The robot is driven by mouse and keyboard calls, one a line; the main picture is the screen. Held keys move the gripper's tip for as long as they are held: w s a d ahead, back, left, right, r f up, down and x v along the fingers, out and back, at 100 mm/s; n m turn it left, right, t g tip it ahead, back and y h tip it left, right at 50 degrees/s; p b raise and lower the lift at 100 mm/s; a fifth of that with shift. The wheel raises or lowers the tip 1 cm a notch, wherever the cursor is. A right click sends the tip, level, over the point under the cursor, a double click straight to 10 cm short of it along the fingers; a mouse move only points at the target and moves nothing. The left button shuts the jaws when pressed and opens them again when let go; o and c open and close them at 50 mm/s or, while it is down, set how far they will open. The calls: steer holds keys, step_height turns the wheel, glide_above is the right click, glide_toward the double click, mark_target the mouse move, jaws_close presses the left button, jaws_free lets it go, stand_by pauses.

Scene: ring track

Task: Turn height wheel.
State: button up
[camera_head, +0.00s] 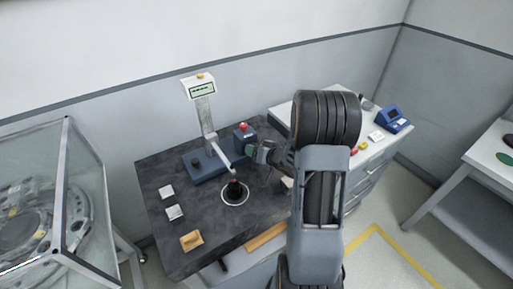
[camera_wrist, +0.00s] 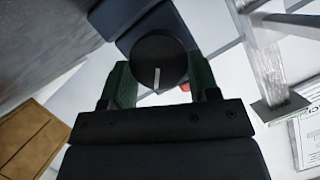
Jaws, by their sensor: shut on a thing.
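The height wheel (camera_wrist: 160,58) is a round black knob with a white index line, seen face-on in the wrist view. The line points nearly straight down the picture. My gripper (camera_wrist: 161,72) has its green finger pads on either side of the knob and is shut on it. In the head view my gripper (camera_head: 252,152) is beside a dark blue box (camera_head: 243,137) with a red button on top. The wheel cannot be made out there. The height gauge, with a column (camera_head: 207,119) and display (camera_head: 202,90), stands just left of my gripper.
Two white blocks (camera_head: 174,212) and a wooden block (camera_head: 191,240) lie on the left of the dark tabletop (camera_head: 216,235). A white bench with a blue device (camera_head: 393,119) stands behind my arm.

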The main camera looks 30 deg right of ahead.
stand_by(0.4)
steer(key=o, duration=0.9)
steer(key=v, duration=1.3)
steer(key=shift+s+d+r, duration=0.1)
steer(key=shift+s+d, duration=0.05)
steer(key=shift+s, duration=0.2)
